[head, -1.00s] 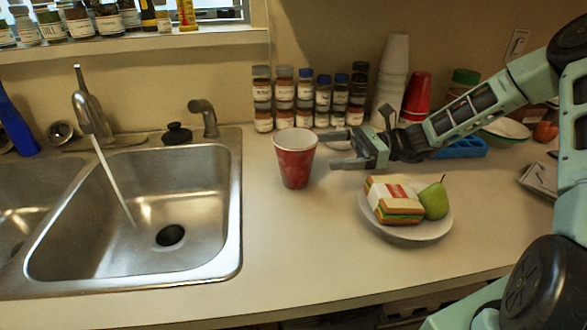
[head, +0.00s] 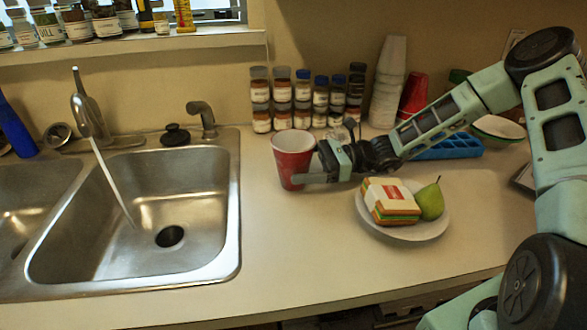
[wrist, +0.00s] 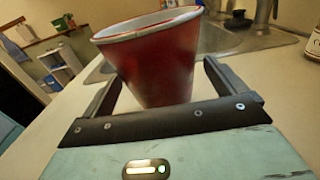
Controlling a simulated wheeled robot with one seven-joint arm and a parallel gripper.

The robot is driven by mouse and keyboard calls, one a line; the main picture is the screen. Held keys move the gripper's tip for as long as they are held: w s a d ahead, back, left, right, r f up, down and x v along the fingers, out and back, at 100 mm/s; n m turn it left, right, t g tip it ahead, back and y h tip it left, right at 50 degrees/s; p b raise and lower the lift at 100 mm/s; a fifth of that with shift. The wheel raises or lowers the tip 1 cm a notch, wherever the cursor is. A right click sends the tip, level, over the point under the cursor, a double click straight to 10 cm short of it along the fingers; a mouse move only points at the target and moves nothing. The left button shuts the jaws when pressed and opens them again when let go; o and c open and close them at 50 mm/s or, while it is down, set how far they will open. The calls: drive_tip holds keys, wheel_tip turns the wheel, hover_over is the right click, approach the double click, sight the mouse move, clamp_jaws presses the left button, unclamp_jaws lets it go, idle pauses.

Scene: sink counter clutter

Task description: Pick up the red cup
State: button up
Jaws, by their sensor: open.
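The red cup (head: 292,158) with a white inside stands upright on the counter, just right of the sink. My gripper (head: 303,164) is open at the cup's right side and reaches toward it from the right. In the wrist view the red cup (wrist: 162,62) sits between my two fingers (wrist: 160,88), one on each side. I cannot tell whether either finger touches it. In the head view the near finger passes in front of the cup's lower part, and the far finger is mostly hidden.
Stacked spice jars (head: 305,100) and white cups (head: 387,85) stand behind. More red cups (head: 414,95) are near the wall. A plate (head: 405,232) with a sandwich (head: 390,202) and a pear (head: 430,202) lies front right. The sink (head: 140,215) is left. The front counter is clear.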

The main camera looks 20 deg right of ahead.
drive_tip(key=c, duration=1)
drive_tip(key=shift+c, duration=0.2)
